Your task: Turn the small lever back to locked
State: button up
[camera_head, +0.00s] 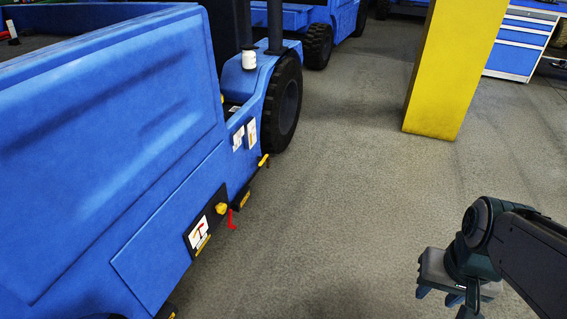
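A small red lever (231,220) hangs down at the lower side of the blue vehicle (150,140), just right of a yellow knob (221,208). Next to them is a dark plate with a white label (199,233) bearing an orange-red mark. From this distance I cannot read the label or tell the lever's exact setting. My gripper (440,296) is at the lower right, over the floor and well apart from the lever. Its fingers point down with a gap between them, and nothing shows in them.
A yellow pillar (455,70) and a blue drawer cabinet (516,45) are at the back right. The grey floor (330,210) between is clear.

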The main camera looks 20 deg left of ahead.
aim_at(229, 226)
jog(key=i, duration=1.3)
jog(key=u, duration=1.85)
